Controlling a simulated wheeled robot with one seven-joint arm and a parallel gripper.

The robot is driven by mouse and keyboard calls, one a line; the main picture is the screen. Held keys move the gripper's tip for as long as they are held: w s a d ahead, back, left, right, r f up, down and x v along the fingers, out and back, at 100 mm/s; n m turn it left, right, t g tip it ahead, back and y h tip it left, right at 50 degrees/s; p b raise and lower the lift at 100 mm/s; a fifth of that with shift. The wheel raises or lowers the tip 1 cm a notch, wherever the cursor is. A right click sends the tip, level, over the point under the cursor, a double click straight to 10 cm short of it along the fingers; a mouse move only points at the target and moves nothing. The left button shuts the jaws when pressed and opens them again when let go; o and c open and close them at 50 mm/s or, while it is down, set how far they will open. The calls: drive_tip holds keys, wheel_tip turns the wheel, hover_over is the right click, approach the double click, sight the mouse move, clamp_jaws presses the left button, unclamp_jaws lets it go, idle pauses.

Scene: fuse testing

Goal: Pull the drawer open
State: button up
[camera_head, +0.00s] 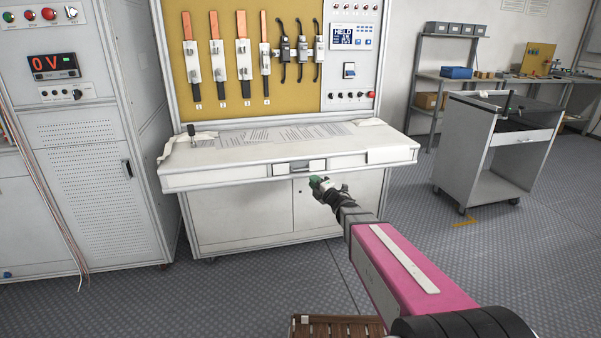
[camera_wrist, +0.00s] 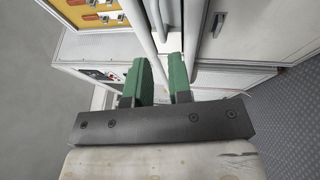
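My gripper (camera_head: 317,182) has green fingers and is just below and in front of the drawer in the head view. In the wrist view my gripper (camera_wrist: 161,70) shows its two green fingers apart, with nothing clearly held between them. Pale bench edges run just beyond the fingertips there. Whether a finger touches the drawer cannot be told.
The white workbench (camera_head: 240,150) carries papers and a tool board (camera_head: 285,95) behind it. A grey control cabinet (camera_head: 95,150) stands at left. A grey trolley (camera_head: 478,150) stands at right. A wooden slatted thing (camera_head: 340,328) is on the floor near me. The floor between is clear.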

sight(301, 170)
drive_tip(key=x, duration=0.9)
drive_tip(key=shift+w+a, duration=0.15)
drive_tip(key=shift+w, duration=0.1)
clamp_jaws()
